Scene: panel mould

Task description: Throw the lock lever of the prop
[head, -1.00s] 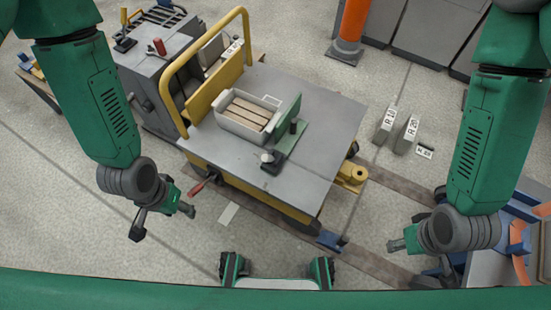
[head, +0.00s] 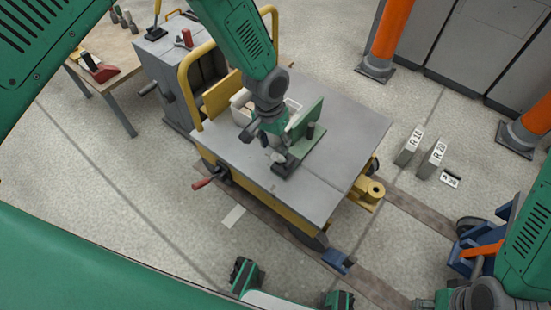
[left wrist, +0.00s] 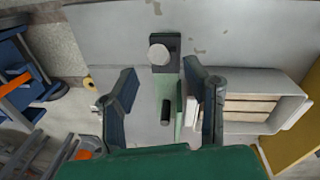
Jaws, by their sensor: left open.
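A green upright plate on a green base (head: 303,125) stands on the grey cart top, with a dark round grip (head: 310,131) at its side. A black block with a pale round knob (head: 285,166) sits just in front; it also shows in the left wrist view (left wrist: 160,52). Which part is the prop's lock lever, I cannot tell. My left gripper (head: 265,143) is open above the cart, close to the plate and block. In the left wrist view, the dark grip (left wrist: 165,112) lies between its spread fingers, apart from them. My right gripper (head: 428,302) is low at right; its fingers are unclear.
The cart top (head: 345,125) is clear at right. A pale tray with wooden slats (left wrist: 260,107) is beside the plate. A yellow rail (head: 188,85) and red-handled lever (head: 203,183) are at the cart's left. Orange posts (head: 392,35) stand behind.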

